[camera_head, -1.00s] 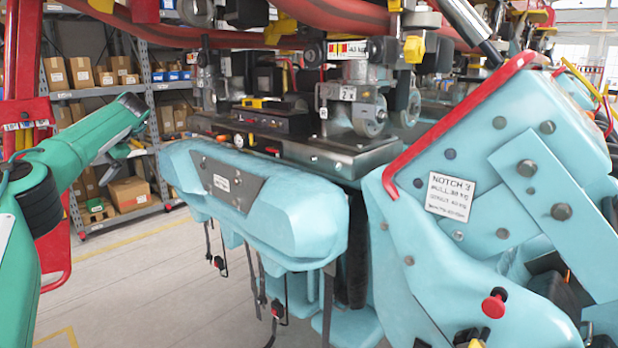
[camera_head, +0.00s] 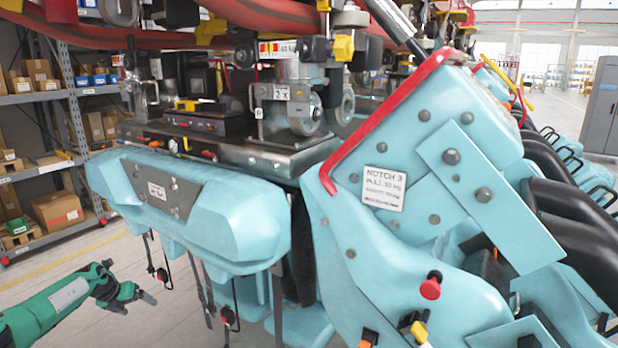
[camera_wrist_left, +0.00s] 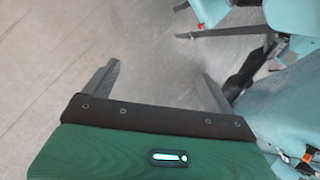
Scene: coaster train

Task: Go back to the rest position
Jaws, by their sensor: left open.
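My left gripper (camera_head: 146,297) shows at the lower left of the head view, at the end of my green arm. It hangs over the grey floor, apart from the blue train car. In the left wrist view my left gripper (camera_wrist_left: 160,72) has its two grey fingers spread wide with only floor between them. The blue coaster car (camera_head: 235,215) fills the middle and right of the head view. In the wrist view a blue part of the car (camera_wrist_left: 282,105) and a dark strap (camera_wrist_left: 225,33) lie to the right of the fingers. My right gripper is not in view.
Shelves with cardboard boxes (camera_head: 58,208) stand at the left. A red knob (camera_head: 431,286) and a notice plate (camera_head: 384,189) sit on the car's side. Straps (camera_head: 203,290) hang below the blue bumper. The floor (camera_head: 60,265) at the lower left is clear.

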